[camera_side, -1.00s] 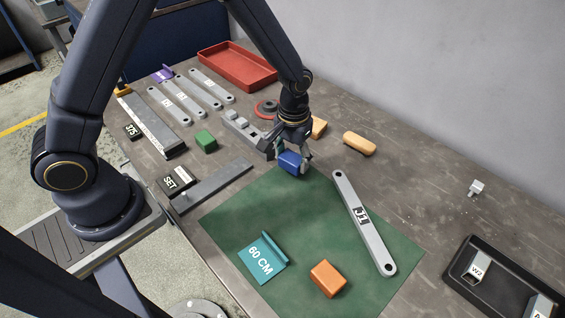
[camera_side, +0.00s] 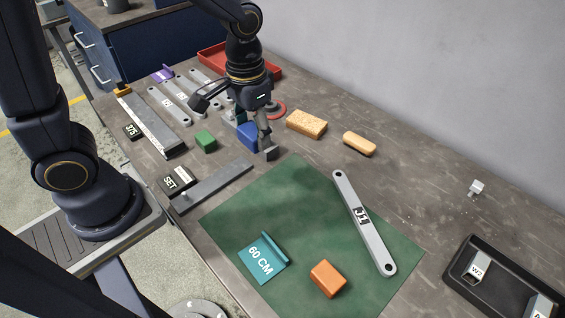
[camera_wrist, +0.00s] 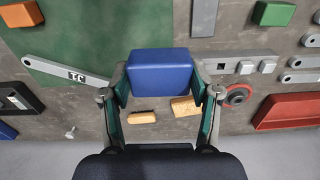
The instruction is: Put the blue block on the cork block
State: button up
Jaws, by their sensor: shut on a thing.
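My gripper (camera_side: 254,138) is shut on the blue block (camera_side: 247,134). In the wrist view the blue block (camera_wrist: 160,75) sits between both fingertips (camera_wrist: 160,84), held above the table. The cork block (camera_side: 306,124), tan and speckled, lies on the bare table to the right of my gripper in the side view. It also shows in the wrist view (camera_wrist: 184,106), beyond the held block and apart from it. The cork block's top is clear. Part of the blue block is hidden by a finger in the side view.
A smooth yellowish block (camera_side: 359,144) lies right of the cork block. A red ring (camera_side: 277,110) and a red tray (camera_side: 212,60) are behind my gripper. A green block (camera_side: 206,141), grey bars and a green mat (camera_side: 290,215) with an orange block (camera_side: 328,278) lie around.

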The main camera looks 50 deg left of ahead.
jog(key=w+a+r, duration=0.2)
jog(key=w+a, duration=0.1)
jog(key=w, duration=0.4)
send_over(307, 120)
jog(key=s, duration=0.1)
notch_tip(307, 120, down, 10)
jog(key=shift+s+f, duration=0.1)
jog(key=shift+s, duration=0.05)
jog(key=shift+w+f, duration=0.65)
jog(key=shift+f, duration=1.5)
jog(key=shift+f, duration=0.2)
jog(key=o, duration=1.3)
